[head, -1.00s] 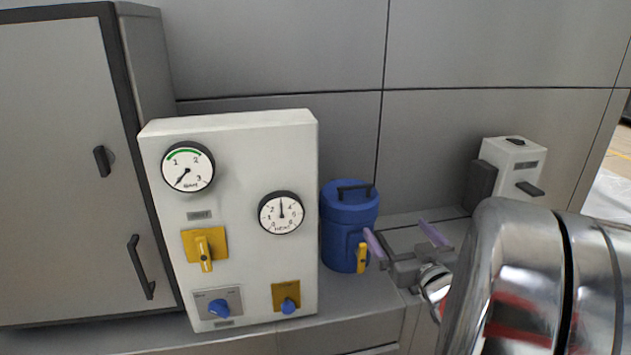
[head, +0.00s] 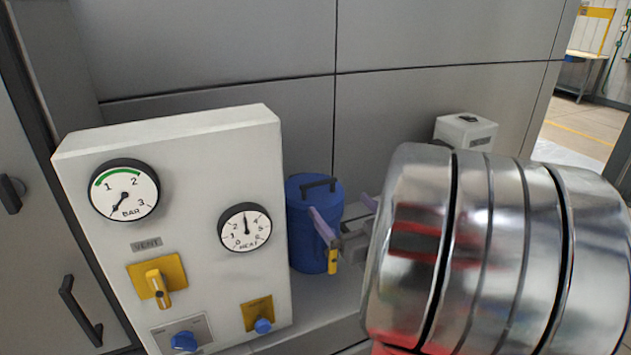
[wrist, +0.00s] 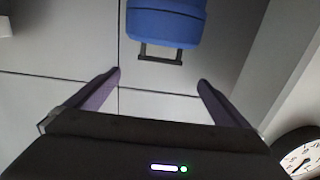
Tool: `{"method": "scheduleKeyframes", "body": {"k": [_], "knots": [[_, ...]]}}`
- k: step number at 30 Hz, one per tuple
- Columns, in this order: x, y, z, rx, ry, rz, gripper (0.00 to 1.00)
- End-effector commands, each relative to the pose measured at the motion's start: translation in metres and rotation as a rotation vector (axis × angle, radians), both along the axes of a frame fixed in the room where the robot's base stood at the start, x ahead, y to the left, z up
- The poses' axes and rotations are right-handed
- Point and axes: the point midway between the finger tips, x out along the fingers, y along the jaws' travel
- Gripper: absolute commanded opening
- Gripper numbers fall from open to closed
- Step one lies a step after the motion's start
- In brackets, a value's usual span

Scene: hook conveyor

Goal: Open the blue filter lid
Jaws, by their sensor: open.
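The blue filter (head: 303,238) is an upright blue canister behind and right of the gauge panel. Its blue lid (head: 298,188) has a black handle (head: 318,184) and sits on top, looking closed. A yellow lever (head: 332,262) is on its front. My gripper (head: 346,212) is open, its lilac fingers in front of the filter's right side, one overlapping it in the picture. In the wrist view the blue filter (wrist: 165,22) and the handle (wrist: 160,53) lie beyond the fingertips, with nothing between the fingers of my gripper (wrist: 160,76).
The white panel (head: 205,190) with a BAR gauge (head: 124,190), a second gauge (head: 245,229), yellow and blue knobs stands close left of the filter. A grey wall (head: 230,45) is behind. A white box (head: 466,132) stands farther right, partly hidden by my arm.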

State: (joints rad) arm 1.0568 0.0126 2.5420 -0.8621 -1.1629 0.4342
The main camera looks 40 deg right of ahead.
Motion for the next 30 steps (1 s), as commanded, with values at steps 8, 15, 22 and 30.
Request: {"method": "scheduleKeyframes", "body": {"k": [8, 15, 22, 30], "knots": [[0.003, -0.001, 0.000, 0.000, 0.001, 0.001, 1.00], [0.025, -0.006, 0.000, 0.000, 0.001, 0.003, 1.00], [0.059, -0.016, 0.000, 0.000, 0.001, 0.003, 1.00], [0.099, -0.028, 0.000, 0.000, 0.001, 0.003, 1.00]]}}
